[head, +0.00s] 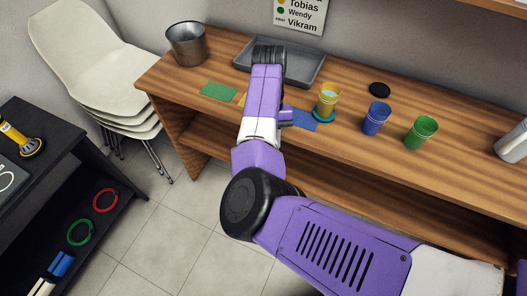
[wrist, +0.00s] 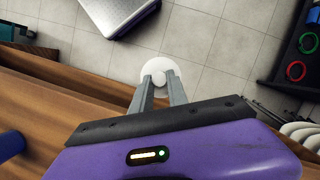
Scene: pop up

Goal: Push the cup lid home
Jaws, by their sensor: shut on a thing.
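In the wrist view my gripper (wrist: 160,80) is shut on a round white lid (wrist: 158,67) with a small raised knob. The lid is held out in front of the fingers, over the floor beside the wooden bench's edge. In the head view my arm hides the gripper and the lid. A yellow cup (head: 328,102) stands on a teal coaster (head: 324,117) on the bench. Its pale top shows. To its right stand a blue cup (head: 376,119) and a green cup (head: 421,132), both seemingly without lids. A black disc (head: 379,89) lies behind the blue cup.
Green (head: 218,91) and blue (head: 304,120) cards lie on the bench (head: 465,125). A grey tray (head: 310,67) and metal bucket (head: 186,45) stand at the back left, a metal cylinder (head: 512,146) at the right. White chairs (head: 85,50) and a black shelf unit (head: 60,180) are left.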

